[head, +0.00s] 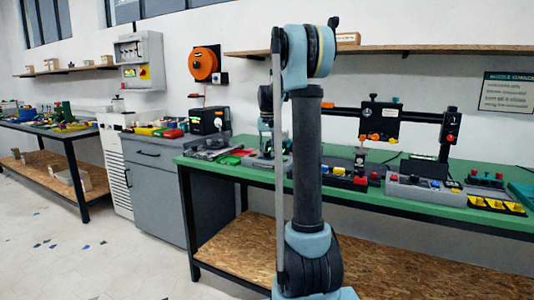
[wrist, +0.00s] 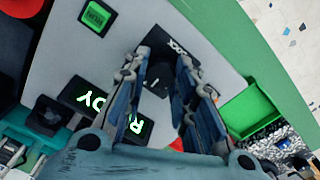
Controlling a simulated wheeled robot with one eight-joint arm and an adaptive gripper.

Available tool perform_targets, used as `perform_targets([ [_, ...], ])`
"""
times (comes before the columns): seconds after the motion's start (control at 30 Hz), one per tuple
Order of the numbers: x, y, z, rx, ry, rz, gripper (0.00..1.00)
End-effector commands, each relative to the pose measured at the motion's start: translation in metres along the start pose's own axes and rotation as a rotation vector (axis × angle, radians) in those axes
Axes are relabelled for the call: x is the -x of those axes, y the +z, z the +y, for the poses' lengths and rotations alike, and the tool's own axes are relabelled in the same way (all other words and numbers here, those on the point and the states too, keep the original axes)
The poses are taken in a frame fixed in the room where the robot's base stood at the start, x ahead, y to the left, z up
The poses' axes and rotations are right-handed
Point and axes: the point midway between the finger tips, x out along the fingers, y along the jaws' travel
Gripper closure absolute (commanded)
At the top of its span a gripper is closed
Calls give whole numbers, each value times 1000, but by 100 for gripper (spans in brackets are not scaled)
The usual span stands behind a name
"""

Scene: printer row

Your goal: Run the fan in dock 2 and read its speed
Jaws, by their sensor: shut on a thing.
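In the wrist view my gripper (wrist: 162,70) reaches down to a pale grey panel (wrist: 215,55), its two fingers closed around a small black knob (wrist: 158,82) on a dark plate. A black display (wrist: 98,98) with green lettering, partly hidden by the fingers and seemingly reading READY, lies beside it. A small green-lit screen (wrist: 96,14) is at the top left. In the head view my arm stands in front of the green bench and largely hides my gripper. I cannot pick out the fan or a dock 2 label in either view.
The green bench (head: 460,168) carries a grey button box (head: 425,192) and a gantry with a black box (head: 379,122). A green bin (wrist: 250,108) lies right of my fingers in the wrist view. The floor (head: 95,245) at left is open.

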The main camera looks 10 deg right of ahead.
Motion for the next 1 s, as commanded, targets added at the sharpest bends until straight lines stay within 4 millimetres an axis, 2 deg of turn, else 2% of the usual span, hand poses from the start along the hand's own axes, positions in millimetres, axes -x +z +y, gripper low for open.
perform_targets([
  [0.1, 0, 0, 0, 1, 0, 0, 99],
  [0.13, 0, 0, 0, 1, 0, 0, 73],
  [0.2, 0, 0, 0, 1, 0, 0, 57],
  [0.23, 0, 0, 0, 1, 0, 0, 54],
  [0.67, 6, 0, 0, 1, 0, 0, 54],
  [0.77, 17, 0, 0, 1, 0, 0, 54],
  [1.0, 62, 0, 0, 1, 0, -1, 54],
])
